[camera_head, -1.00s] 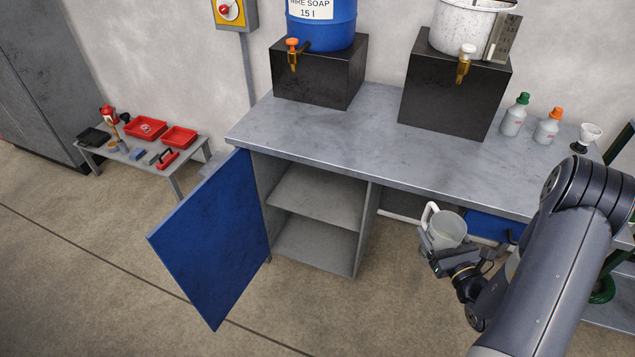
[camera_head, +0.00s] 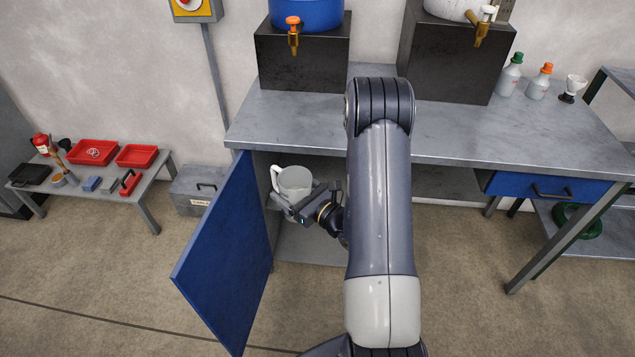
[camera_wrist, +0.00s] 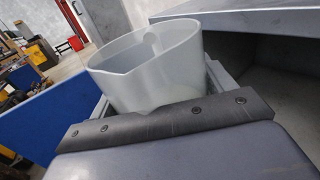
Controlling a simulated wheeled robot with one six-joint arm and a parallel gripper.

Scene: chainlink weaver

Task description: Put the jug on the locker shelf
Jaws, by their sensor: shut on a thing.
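The jug (camera_head: 294,181) is whitish and translucent, with a handle on its left side. My gripper (camera_head: 288,204) is shut on the jug and holds it upright at the front of the open locker under the bench. In the wrist view the jug (camera_wrist: 148,72) sits between the jaws, and no contents can be made out. The locker shelf (camera_head: 325,208) is grey and partly hidden behind the gripper and my arm. The blue locker door (camera_head: 228,255) stands wide open to the left of the jug.
The grey bench top (camera_head: 290,128) overhangs the locker, above and behind the jug. A blue drawer (camera_head: 545,187) is at the right. A grey toolbox (camera_head: 196,190) stands on the floor behind the door. A low table (camera_head: 150,180) with red trays is at the far left.

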